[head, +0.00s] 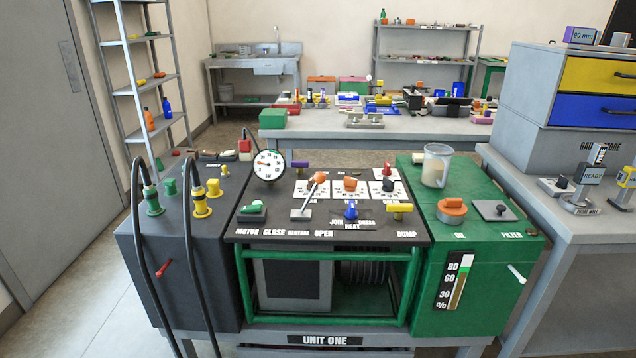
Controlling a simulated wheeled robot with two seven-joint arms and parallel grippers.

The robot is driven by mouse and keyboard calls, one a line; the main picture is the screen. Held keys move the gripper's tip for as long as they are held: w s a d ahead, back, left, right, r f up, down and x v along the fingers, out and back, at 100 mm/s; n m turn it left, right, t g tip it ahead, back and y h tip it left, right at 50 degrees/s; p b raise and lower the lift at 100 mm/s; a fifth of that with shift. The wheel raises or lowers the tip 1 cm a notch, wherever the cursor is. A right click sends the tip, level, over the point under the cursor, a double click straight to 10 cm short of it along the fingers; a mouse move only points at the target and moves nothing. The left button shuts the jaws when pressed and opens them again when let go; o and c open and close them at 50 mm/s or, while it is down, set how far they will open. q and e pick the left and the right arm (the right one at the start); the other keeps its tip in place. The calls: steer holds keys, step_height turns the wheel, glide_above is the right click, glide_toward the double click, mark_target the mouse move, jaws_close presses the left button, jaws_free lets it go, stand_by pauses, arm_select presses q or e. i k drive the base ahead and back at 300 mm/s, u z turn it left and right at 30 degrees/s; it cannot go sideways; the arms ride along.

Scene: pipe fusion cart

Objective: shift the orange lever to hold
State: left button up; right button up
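A lever with an orange knob (319,178) stands on the cart's dark control panel (270,222). Its pale shaft leans up and right from a grey base plate (301,215), behind the printed words CLOSE, NEUTRAL, OPEN. Another orange knob (350,184) sits on a white dial plate just right of it. The small print on the dial plates is too small to read, and I cannot make out the word hold. Neither of my grippers shows in the head view.
A round gauge (269,165) stands behind the lever. A blue knob (351,210), yellow handle (399,208) and green switch (252,207) share the panel. Black hoses (188,220) arch at the left. A clear jug (436,165) and orange oil cap (453,206) are on the green right side.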

mark_target(319, 178)
steer(key=u, duration=0.05)
steer(key=k, duration=0.2)
steer(key=z, duration=1.25)
steer(key=i, duration=0.8)
steer(key=u, duration=0.4)
